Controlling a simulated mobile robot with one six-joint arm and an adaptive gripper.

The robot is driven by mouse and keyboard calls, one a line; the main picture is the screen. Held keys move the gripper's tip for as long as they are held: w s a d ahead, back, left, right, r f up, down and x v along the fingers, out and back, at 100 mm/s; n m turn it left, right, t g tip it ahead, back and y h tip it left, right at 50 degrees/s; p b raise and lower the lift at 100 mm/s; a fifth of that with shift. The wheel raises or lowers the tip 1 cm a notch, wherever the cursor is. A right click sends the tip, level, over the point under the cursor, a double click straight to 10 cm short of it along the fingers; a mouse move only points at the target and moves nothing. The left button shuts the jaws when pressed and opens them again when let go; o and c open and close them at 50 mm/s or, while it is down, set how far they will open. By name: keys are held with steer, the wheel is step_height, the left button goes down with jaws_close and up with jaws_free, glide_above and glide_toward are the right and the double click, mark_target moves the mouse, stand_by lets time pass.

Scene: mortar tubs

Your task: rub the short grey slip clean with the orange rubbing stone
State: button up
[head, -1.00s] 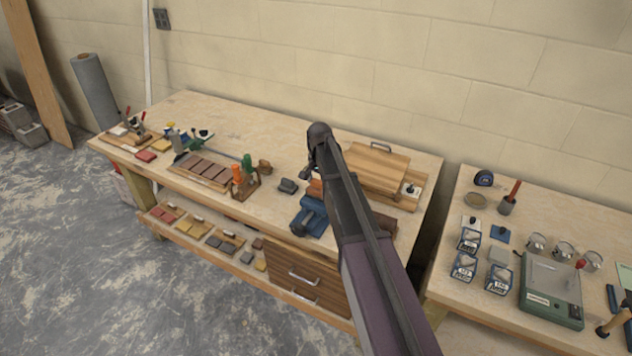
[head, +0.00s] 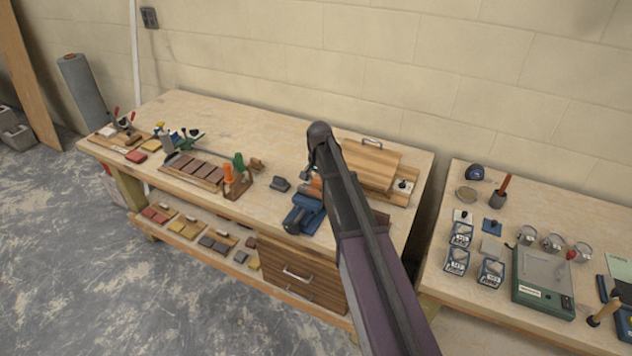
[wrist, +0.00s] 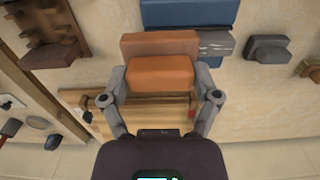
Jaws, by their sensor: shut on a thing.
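In the wrist view my gripper (wrist: 160,88) is shut on the orange rubbing stone (wrist: 160,76), with one finger at each side. Just beyond the stone lies a reddish-brown block (wrist: 150,44). Beside it on the right is a grey slip (wrist: 217,45) with pale streaks on its face. Both are next to the blue vise (wrist: 190,14). The stone overlaps the brown block in the picture; I cannot tell whether they touch. In the head view the blue vise (head: 304,214) stands at the bench's front edge, and my arm hides most of the gripper.
A dark grey block (head: 280,184) sits left of the vise. A rack with orange and green handles (head: 238,184) stands farther left. A wooden board with a handle (head: 370,163) lies behind the vise. The right-hand table holds jars and a green scale (head: 543,282).

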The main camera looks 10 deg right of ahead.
steer(key=shift+s+d, duration=0.45)
steer(key=shift+d, duration=0.1)
steer(key=shift+c, duration=0.5)
steer(key=shift+w+a, duration=0.1)
steer(key=shift+a, duration=0.05)
steer(key=shift+w+a, duration=0.9)
steer(key=shift+a, duration=0.25)
steer(key=shift+w+a, duration=0.45)
steer(key=shift+a, duration=0.15)
steer(key=shift+w+a, duration=0.4)
steer(key=shift+a, duration=0.2)
